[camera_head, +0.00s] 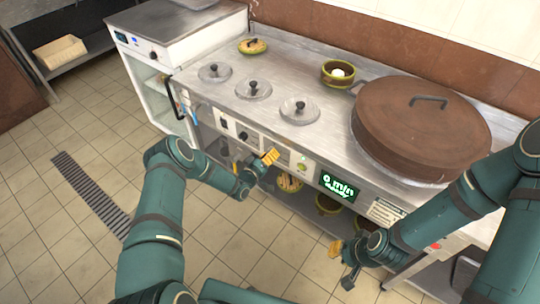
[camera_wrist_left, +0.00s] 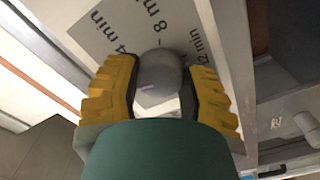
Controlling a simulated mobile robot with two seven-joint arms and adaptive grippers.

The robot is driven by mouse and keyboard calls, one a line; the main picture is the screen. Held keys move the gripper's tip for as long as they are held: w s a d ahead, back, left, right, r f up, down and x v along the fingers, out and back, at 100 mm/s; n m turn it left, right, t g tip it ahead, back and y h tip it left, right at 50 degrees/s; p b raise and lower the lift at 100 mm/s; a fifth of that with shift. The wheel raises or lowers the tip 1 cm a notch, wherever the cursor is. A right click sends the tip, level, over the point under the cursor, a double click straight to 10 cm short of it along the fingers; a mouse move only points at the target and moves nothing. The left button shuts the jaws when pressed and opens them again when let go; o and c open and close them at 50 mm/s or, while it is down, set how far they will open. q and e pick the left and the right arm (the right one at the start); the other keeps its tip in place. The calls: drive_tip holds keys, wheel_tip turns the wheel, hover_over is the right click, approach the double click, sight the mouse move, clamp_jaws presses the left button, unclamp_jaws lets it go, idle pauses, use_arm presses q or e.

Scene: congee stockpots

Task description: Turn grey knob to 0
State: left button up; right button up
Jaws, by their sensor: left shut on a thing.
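The grey knob (camera_wrist_left: 160,72) shows in the left wrist view between the two yellow fingers of my left gripper (camera_wrist_left: 163,85). It sits on a dial plate (camera_wrist_left: 115,28) printed with "4 min", "8 min" and "12 min". My left gripper is shut on the knob. In the head view, my left gripper (camera_head: 270,156) is at the counter's front panel and hides the knob. The green display (camera_head: 338,186) to its right seems to read "0 min" above a smaller line. My right gripper (camera_head: 338,249) hangs low at the front right; its jaw state is unclear.
A large brown lid (camera_head: 420,125) covers the pot in the counter (camera_head: 285,62). Several small glass lids (camera_head: 252,88) and a yellow-green bowl (camera_head: 341,74) are on top. A black knob (camera_head: 243,136) is left of my left gripper. More bowls (camera_head: 327,203) stand on the shelf below.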

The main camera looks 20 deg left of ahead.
use_arm(q)
drive_tip(key=shift+n, duration=0.8)
drive_tip(key=shift+d, duration=0.1)
drive_tip(key=o, duration=1.2)
drive_tip(key=shift+o, duration=0.2)
drive_tip(key=v, duration=1.2)
